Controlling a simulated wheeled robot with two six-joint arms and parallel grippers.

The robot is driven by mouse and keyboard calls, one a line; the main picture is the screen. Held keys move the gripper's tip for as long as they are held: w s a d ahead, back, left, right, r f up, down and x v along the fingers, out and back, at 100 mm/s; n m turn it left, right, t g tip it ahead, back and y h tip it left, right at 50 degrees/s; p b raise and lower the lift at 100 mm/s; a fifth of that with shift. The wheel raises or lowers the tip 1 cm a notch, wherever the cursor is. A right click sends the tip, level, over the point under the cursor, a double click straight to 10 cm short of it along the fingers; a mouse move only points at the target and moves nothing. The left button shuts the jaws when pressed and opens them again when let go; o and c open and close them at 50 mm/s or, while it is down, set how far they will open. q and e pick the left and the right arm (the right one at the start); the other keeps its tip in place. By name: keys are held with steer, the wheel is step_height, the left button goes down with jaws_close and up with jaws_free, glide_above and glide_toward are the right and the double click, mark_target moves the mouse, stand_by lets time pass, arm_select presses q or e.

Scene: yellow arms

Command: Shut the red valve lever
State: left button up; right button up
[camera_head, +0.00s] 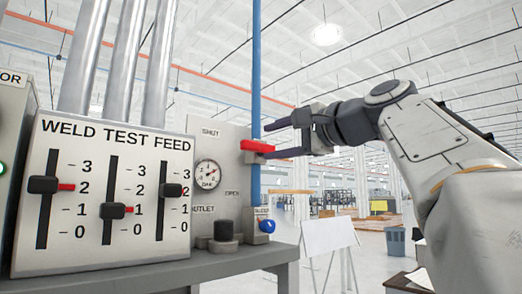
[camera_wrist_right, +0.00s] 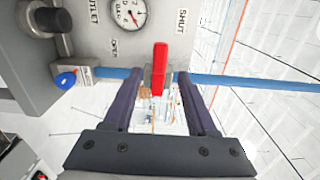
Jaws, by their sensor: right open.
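The red valve lever (camera_head: 256,146) sits on the vertical blue pipe, to the right of the gauge panel, and looks roughly level in the head view. It also shows in the right wrist view (camera_wrist_right: 159,60), sticking out between the fingers. My right gripper (camera_head: 267,141) is open, one finger above the lever and one below it. In the right wrist view the gripper (camera_wrist_right: 158,80) has visible gaps on both sides of the lever. The panel carries a SHUT label (camera_head: 211,133) at upper left of the lever and an OPEN label (camera_head: 232,193) lower down. My left gripper is out of view.
The round gauge (camera_head: 207,174) is on the panel left of the lever. A blue knob (camera_head: 267,226) sits below on the pipe. The WELD TEST FEED slider board (camera_head: 75,255) stands at left on a grey bench (camera_head: 220,266).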

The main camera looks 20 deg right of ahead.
steer(key=shift+b+v, duration=0.35)
steer(key=shift+v, duration=1.35)
steer(key=shift+s, duration=0.1)
